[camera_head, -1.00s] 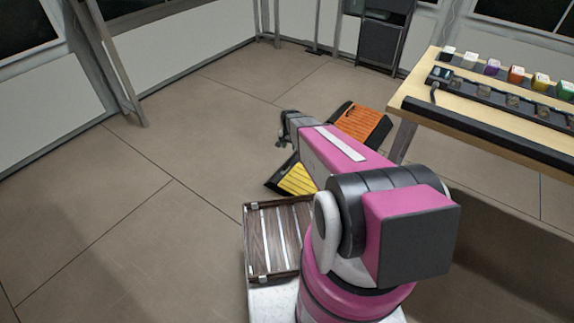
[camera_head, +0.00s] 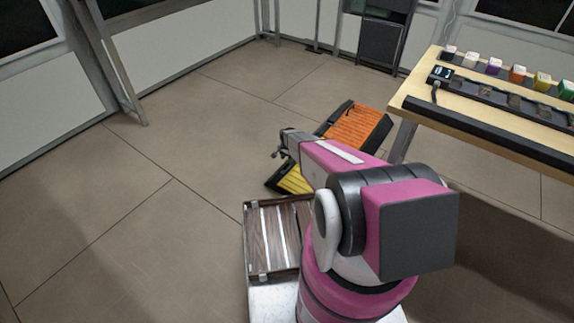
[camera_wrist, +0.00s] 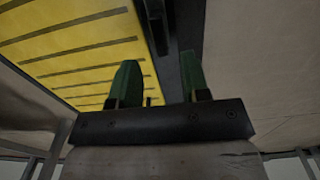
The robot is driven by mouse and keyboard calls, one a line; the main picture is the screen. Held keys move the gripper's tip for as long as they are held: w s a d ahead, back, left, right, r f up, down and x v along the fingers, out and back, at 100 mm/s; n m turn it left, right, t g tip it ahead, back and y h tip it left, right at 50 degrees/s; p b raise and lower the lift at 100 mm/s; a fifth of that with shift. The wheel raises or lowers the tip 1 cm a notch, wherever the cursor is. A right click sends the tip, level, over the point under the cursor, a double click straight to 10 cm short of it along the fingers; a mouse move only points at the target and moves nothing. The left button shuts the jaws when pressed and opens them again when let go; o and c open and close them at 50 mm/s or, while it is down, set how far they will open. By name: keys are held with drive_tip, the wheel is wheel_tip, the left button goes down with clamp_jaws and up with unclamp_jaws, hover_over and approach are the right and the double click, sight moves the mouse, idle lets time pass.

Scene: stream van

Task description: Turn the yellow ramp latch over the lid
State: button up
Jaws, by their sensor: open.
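The cable ramp lies on the floor beyond my base, with a ribbed yellow panel (camera_head: 294,181) at the near left and an orange panel (camera_head: 358,127) at the far right. My arm hides the part between. My gripper (camera_head: 279,153) hangs over the yellow end. In the wrist view my gripper (camera_wrist: 160,84) has its two green fingertips apart with nothing clearly between them. The yellow panel (camera_wrist: 75,45) fills the upper left there, beside a dark edge strip (camera_wrist: 187,38) in line with the fingers. I cannot pick out the latch for certain.
A wooden table (camera_head: 450,92) with coloured blocks and a dark device strip stands at the right. A dark rack (camera_head: 382,38) stands at the back. The floor (camera_head: 150,200) left of the ramp is clear.

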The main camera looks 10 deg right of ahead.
sight(287, 164)
wheel_tip(287, 164, down, 5)
drive_tip(key=shift+f, duration=0.1)
clamp_jaws()
